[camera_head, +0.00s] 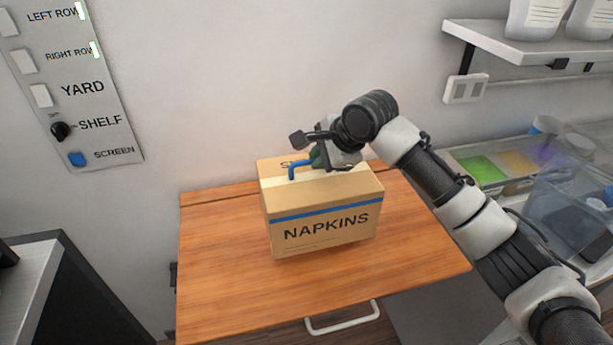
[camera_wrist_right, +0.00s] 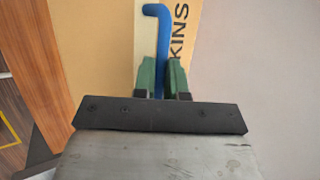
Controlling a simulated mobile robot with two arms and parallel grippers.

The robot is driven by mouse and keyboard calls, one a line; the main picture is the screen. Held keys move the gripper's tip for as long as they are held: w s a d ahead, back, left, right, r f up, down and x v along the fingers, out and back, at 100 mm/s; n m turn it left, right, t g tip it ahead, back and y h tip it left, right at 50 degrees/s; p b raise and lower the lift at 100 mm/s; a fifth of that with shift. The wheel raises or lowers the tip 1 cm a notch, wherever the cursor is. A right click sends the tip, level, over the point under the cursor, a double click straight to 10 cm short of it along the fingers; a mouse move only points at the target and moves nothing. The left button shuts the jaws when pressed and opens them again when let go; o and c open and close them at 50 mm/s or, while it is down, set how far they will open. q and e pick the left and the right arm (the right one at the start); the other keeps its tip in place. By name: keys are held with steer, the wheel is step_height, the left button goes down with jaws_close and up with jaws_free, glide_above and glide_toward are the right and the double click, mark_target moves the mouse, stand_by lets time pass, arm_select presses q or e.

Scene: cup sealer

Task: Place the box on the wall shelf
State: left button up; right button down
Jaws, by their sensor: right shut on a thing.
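The napkin box (camera_head: 322,206) is a tan carton with a blue stripe and the word NAPKINS. In the head view it is at the back of the wooden wall shelf (camera_head: 225,270); I cannot tell whether it rests on the wood or hangs just above it. My right gripper (camera_head: 317,157) is over the box top, its fingers shut on the blue handle (camera_head: 300,168). In the right wrist view the green fingertips (camera_wrist_right: 161,78) sit on both sides of the blue handle, with the box behind. My left gripper is not in view.
A label panel (camera_head: 75,90) with switches is on the wall at left. A white upper shelf (camera_head: 530,45) holds containers at right. Below it are coloured trays (camera_head: 480,170) and clear bins (camera_head: 565,205). The shelf's front is clear, with a white handle (camera_head: 342,319) at its edge.

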mark_target(308, 179)
steer(key=a, duration=0.1)
steer(key=a+f, duration=0.1)
steer(key=a, duration=0.1)
steer(key=shift+s+f+p, duration=0.3)
steer(key=shift+s+p, duration=0.05)
step_height(308, 179, down, 4)
steer(key=shift+f+p, duration=0.1)
steer(key=shift+p, duration=0.75)
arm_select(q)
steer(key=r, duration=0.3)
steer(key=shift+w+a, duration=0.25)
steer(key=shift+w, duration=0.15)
arm_select(e)
steer(key=c, duration=1.6)
jaws_free()
steer(key=shift+s+f, duration=0.1)
steer(key=shift+f, duration=0.05)
steer(key=o, duration=0.4)
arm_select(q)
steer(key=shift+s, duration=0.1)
